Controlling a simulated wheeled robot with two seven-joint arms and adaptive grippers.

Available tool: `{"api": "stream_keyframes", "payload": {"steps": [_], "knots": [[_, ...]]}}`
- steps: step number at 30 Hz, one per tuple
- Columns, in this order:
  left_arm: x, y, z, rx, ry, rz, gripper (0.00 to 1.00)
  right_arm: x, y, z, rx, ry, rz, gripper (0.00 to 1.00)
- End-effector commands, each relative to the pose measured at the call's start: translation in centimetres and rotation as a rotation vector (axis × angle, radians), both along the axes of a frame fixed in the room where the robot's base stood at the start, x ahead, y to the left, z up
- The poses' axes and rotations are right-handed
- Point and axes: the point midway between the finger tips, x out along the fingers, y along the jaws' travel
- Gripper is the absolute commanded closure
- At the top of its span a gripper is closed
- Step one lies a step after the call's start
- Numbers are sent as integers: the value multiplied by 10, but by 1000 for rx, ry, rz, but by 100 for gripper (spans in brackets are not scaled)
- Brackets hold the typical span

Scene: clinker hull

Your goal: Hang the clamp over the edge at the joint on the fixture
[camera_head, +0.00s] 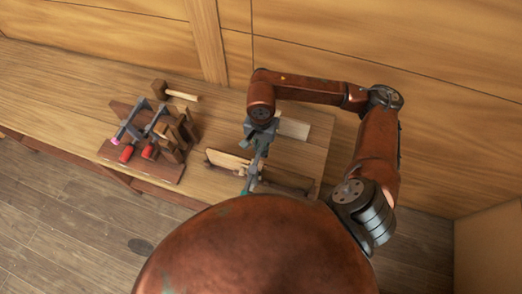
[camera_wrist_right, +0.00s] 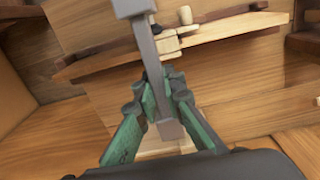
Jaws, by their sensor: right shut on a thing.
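My right gripper (camera_head: 254,172) is over the right part of the bench, at the fixture. In the right wrist view its green fingers (camera_wrist_right: 160,95) are shut on the clamp, a grey metal bar (camera_wrist_right: 155,75) with a blocky end at the top of the picture. The fixture has a light plank edge (camera_head: 226,159) left of the gripper and a darker strip (camera_head: 287,187) right of it. In the right wrist view a long plank edge (camera_wrist_right: 225,29) runs behind the bar. The gripper hides the joint, and I cannot tell whether the clamp touches the edge. My left gripper is out of view.
A dark wooden rack (camera_head: 172,170) with clamps and red handles (camera_head: 126,153) stands on the bench left of the fixture. A mallet (camera_head: 180,94) lies behind it. A pale board (camera_head: 294,128) lies right of my wrist. The left bench top (camera_head: 60,85) is clear.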

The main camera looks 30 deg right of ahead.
Motion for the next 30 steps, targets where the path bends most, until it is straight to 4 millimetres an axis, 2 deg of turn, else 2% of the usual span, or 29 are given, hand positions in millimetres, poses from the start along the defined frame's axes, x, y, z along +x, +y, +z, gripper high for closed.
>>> {"api": "stream_keyframes", "payload": {"steps": [30], "knots": [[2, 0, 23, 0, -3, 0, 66, 1, 0, 69, 1, -3, 0, 100]]}}
